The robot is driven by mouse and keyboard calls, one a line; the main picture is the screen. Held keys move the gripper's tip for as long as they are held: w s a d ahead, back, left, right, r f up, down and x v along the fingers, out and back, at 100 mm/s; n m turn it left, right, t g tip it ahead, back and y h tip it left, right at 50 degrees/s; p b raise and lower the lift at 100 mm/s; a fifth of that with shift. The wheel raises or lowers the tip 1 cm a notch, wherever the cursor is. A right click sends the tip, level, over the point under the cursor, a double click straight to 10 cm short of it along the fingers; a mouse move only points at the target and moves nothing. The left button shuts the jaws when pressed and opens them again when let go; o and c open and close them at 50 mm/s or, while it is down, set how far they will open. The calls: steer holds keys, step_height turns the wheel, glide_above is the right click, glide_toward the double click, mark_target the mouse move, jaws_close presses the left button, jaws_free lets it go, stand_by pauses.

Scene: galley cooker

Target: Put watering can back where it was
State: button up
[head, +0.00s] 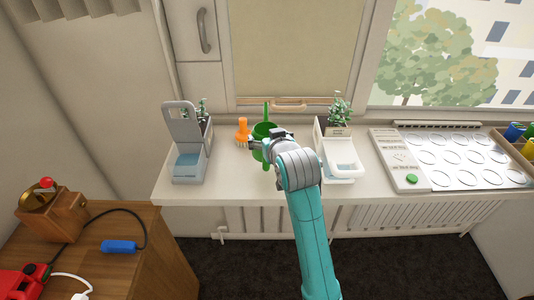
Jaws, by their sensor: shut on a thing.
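The green watering can (262,129) is at the middle of the white counter (230,186), close to the back wall. An upright green part rises above it, and my gripper and arm hide much of its right side. My gripper (257,143) is shut on the green can. Whether the can touches the counter is hard to tell. A small orange object (242,128) stands just left of it, partly behind the gripper.
A grey open-lidded box (187,150) stands left on the counter, and a white one (341,157) right, each with a plant behind. A panel with round rings (450,158) lies further right. A wooden cabinet (140,265) stands front left.

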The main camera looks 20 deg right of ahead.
steer(key=shift+f, duration=2.75)
steer(key=o, duration=1.2)
steer(key=shift+f, duration=0.15)
steer(key=shift+o, duration=0.2)
steer(key=v, duration=1.2)
steer(key=shift+s, duration=0.1)
